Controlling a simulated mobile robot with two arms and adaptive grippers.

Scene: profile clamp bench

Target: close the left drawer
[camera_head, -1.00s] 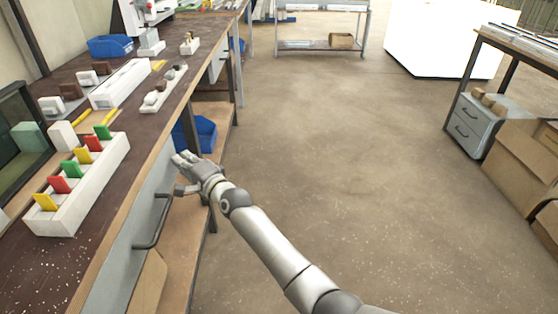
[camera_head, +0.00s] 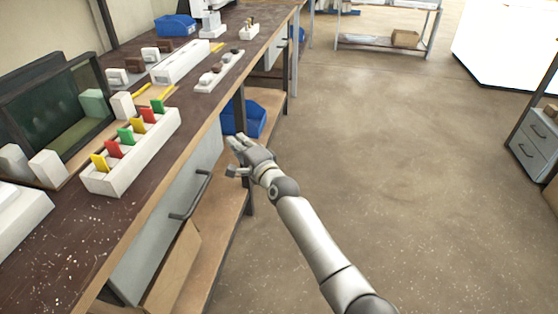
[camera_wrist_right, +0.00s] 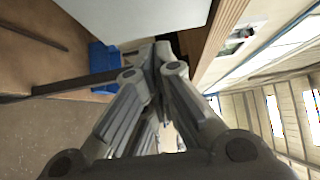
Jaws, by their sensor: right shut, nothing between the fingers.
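A grey drawer front (camera_head: 150,232) with a dark bar handle (camera_head: 191,196) sits under the near part of the bench top. I cannot tell clearly how far it stands out from the bench. My right gripper (camera_head: 236,157) is shut and empty, beside the far end of the drawer front and beyond the handle, apparently apart from both. In the right wrist view, the shut fingers (camera_wrist_right: 158,60) point toward the bench, with a pale grey panel (camera_wrist_right: 135,14) above them. My left gripper is not in view.
A blue bin (camera_head: 244,117) stands on the wooden lower shelf (camera_head: 225,205), behind the gripper. The bench top (camera_head: 75,240) holds a white rack with coloured tabs (camera_head: 135,155) and several white blocks. A bench leg stands near the gripper.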

